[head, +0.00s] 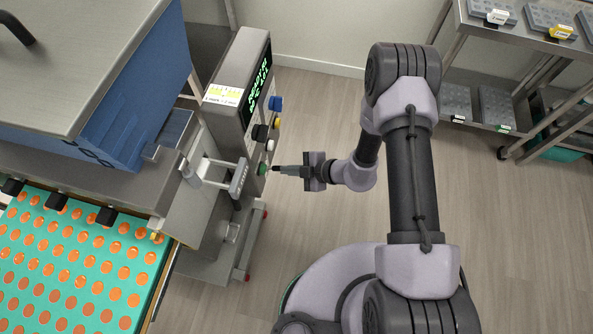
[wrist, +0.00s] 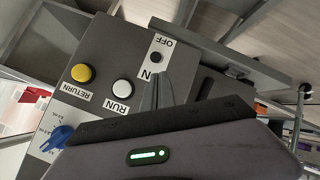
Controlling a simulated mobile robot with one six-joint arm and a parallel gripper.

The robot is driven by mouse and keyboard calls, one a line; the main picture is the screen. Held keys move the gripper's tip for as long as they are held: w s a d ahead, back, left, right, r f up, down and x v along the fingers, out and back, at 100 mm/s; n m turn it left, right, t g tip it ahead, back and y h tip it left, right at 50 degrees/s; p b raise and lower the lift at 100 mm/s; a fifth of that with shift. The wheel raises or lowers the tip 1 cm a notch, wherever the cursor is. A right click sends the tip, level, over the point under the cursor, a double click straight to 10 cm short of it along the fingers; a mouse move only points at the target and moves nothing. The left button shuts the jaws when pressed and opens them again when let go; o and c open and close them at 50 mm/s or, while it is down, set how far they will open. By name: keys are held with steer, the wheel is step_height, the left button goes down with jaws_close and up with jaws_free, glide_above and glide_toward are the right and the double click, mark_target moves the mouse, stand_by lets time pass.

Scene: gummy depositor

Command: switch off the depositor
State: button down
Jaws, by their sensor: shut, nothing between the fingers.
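The depositor's grey control box (head: 240,85) stands left of my gripper in the head view, and its panel (wrist: 185,65) fills much of the wrist view. A small dark round part (wrist: 156,57) sits beside the OFF label (wrist: 163,41). A second label, of which only an N shows, is partly covered by my fingers. My gripper (head: 276,169) is shut and empty, its tips close to the panel's lower end by a green part (head: 263,169). In the wrist view its fingertips (wrist: 158,76) are just below the dark part; I cannot tell whether they touch the panel.
The panel also has a yellow RETURN button (wrist: 83,73), a white RUN button (wrist: 122,87) and a blue knob (wrist: 58,138). A grey metal bracket (head: 238,178) juts out left of the fingertips. A mould tray (head: 75,260) lies lower left. Floor to the right is open.

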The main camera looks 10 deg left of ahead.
mark_target(275, 168)
steer(key=b+x, duration=0.1)
steer(key=x, duration=0.2)
steer(key=shift+w+a+f, duration=0.1)
steer(key=shift+a+f, duration=0.1)
steer(key=shift+a, duration=0.15)
steer(key=shift+d+f+y+b, duration=0.2)
steer(key=shift+y+b, duration=0.1)
steer(key=shift+d+f+y+b, duration=0.15)
steer(key=shift+f+y+b, duration=0.1)
steer(key=shift+y+b, duration=0.2)
steer(key=shift+d+f+b, duration=0.5)
steer(key=shift+d+f, duration=0.05)
steer(key=shift+f, duration=0.4)
steer(key=shift+r, duration=0.15)
